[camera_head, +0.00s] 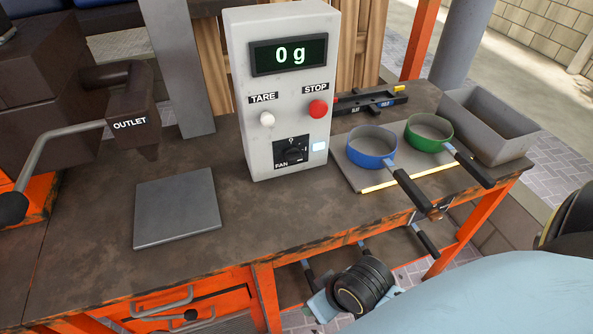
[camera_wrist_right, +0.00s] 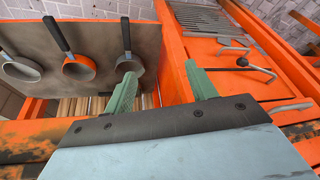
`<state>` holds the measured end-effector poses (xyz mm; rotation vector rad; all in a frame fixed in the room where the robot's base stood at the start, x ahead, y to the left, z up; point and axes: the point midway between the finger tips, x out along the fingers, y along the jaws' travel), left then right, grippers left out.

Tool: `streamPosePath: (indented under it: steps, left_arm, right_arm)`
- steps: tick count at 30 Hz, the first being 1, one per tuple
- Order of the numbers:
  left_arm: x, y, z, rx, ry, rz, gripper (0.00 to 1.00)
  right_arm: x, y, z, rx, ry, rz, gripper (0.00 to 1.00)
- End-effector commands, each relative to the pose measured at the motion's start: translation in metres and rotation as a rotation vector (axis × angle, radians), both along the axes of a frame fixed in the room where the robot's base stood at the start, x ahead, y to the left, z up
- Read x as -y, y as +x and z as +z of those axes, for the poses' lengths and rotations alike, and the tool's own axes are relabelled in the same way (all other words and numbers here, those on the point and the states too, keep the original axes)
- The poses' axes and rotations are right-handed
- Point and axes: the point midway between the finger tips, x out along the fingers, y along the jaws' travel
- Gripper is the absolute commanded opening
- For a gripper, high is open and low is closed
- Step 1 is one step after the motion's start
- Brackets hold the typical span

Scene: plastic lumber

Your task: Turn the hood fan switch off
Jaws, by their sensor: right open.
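The fan switch (camera_head: 292,152) is a black rotary knob on the lower front of the grey control box (camera_head: 283,100), labelled FAN, with a "0" mark above it. I cannot clearly tell which mark its pointer faces. In the head view my right arm is low at the front right, below the bench top and away from the switch. My left gripper is not in view.
The box also carries a white TARE button (camera_head: 267,119), a red STOP button (camera_head: 318,109) and a "0 g" display. A grey plate (camera_head: 177,207) lies left. Blue (camera_head: 371,146) and green (camera_head: 429,132) pans stand right. The bench in front of the box is clear.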

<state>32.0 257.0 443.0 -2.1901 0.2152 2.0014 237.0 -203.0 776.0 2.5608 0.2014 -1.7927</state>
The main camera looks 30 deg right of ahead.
Motion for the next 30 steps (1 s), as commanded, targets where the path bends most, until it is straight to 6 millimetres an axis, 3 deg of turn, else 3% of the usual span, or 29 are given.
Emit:
streamPosePath:
  steps: [3,7,11,14,17,20,24,29,30]
  left_arm:
    - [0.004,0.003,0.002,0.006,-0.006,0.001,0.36]
    - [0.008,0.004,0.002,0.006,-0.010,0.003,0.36]
    - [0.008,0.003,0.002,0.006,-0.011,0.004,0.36]
    - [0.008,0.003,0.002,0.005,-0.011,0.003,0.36]
    - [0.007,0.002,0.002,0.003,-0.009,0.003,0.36]
    - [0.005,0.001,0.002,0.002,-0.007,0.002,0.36]
    - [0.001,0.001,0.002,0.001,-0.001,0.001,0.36]
    - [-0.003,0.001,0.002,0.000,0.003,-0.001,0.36]
    - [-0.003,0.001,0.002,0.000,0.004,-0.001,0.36]
  right_arm:
    - [-0.031,0.016,0.050,0.117,0.237,-0.119,0.56]
    - [-0.062,0.038,0.085,0.207,0.560,-0.294,0.56]
    - [-0.080,0.060,0.118,0.253,0.907,-0.495,0.56]
    - [-0.082,0.078,0.144,0.258,1.218,-0.695,0.56]
    - [-0.067,0.095,0.168,0.237,1.565,-0.939,0.56]
    - [-0.038,0.109,0.181,0.198,1.906,-1.199,0.56]
    - [0.009,0.117,0.177,0.142,2.303,-1.526,0.56]
    - [0.047,0.115,0.161,0.111,2.587,-1.773,0.56]
    - [0.053,0.114,0.158,-0.104,-2.543,1.751,0.56]
